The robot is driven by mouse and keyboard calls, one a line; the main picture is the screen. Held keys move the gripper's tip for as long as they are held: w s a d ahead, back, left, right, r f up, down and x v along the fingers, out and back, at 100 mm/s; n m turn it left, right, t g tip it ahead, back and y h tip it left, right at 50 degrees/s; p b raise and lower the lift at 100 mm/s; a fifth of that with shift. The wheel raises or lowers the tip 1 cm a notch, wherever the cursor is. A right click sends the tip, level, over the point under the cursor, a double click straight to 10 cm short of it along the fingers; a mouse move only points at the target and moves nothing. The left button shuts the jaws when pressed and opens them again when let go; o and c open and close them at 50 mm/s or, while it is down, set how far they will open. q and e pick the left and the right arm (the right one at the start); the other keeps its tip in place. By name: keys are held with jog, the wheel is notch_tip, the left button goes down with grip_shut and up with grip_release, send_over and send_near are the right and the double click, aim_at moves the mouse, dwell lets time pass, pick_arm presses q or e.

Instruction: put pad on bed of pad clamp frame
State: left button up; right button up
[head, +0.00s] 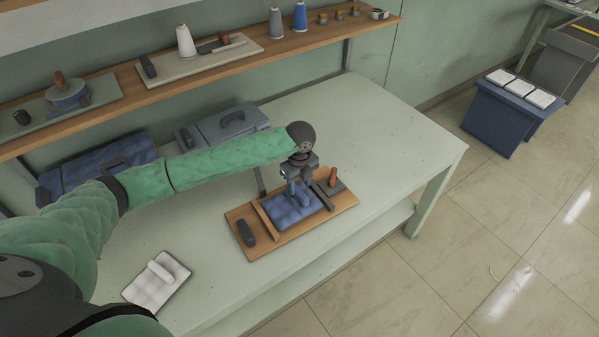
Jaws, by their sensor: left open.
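The pad clamp frame (262,241) is a wooden board on the pale green table, with a dark handle (245,232) at its left end and an orange knob (333,177) on a dark block at its right. A blue quilted pad (288,212) lies on the bed between them, with a blue grip standing up from it. My left gripper (299,186) is right over the pad, its open fingers by this grip. The fingers and wrist partly hide the grip, so contact is unclear. My right gripper is out of view.
A white pad with a handle (157,281) lies at the table's front left. A blue case (98,166) and a grey case (222,126) stand at the back under a wooden shelf (300,40) with spools. The table's right part is clear.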

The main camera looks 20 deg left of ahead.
pick_arm(q)
notch_tip(320, 180, up, 8)
jog(key=b, duration=0.2)
jog(key=shift+f, duration=0.2)
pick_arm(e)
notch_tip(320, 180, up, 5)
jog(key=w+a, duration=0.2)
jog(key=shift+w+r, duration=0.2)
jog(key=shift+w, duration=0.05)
